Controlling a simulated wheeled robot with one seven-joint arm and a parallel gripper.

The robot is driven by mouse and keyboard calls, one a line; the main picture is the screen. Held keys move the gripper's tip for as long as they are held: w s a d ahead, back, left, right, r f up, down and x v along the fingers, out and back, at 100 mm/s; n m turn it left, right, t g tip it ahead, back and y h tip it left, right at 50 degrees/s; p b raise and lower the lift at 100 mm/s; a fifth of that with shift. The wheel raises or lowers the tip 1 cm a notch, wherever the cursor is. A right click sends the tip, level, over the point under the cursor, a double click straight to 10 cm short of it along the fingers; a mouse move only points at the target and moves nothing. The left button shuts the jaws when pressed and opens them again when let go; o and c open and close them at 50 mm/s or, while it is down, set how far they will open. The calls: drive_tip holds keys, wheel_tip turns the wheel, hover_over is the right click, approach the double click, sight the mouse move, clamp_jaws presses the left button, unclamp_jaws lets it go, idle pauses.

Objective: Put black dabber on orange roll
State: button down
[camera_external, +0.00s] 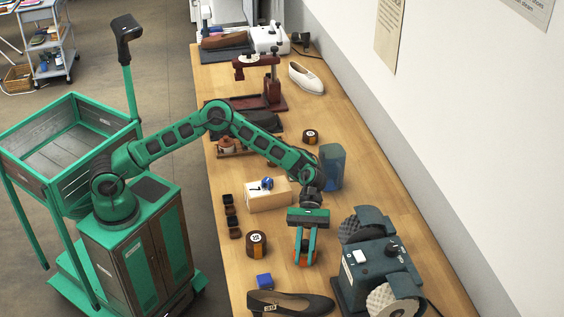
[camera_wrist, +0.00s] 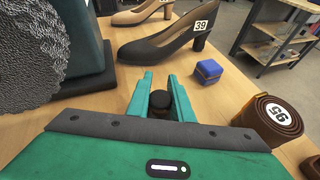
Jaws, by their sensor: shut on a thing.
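My gripper (camera_external: 306,258) points down over the right-front part of the table, between the brown roll and the grey machine. In the wrist view its fingers (camera_wrist: 162,95) are closed around a small dark round-topped thing, which I take to be the black dabber (camera_wrist: 160,103).
A brown coiled roll (camera_external: 257,243) with a number tag stands left of my gripper. A blue box (camera_external: 264,281) and a black shoe (camera_external: 290,303) lie nearer the front. The grey machine (camera_external: 378,262) with round brushes is close on the right. A blue bin (camera_external: 332,166) stands behind.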

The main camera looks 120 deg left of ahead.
drive_tip(key=c, duration=1.6)
unclamp_jaws()
drive_tip(key=shift+o, duration=0.2)
drive_tip(key=v, duration=1.2)
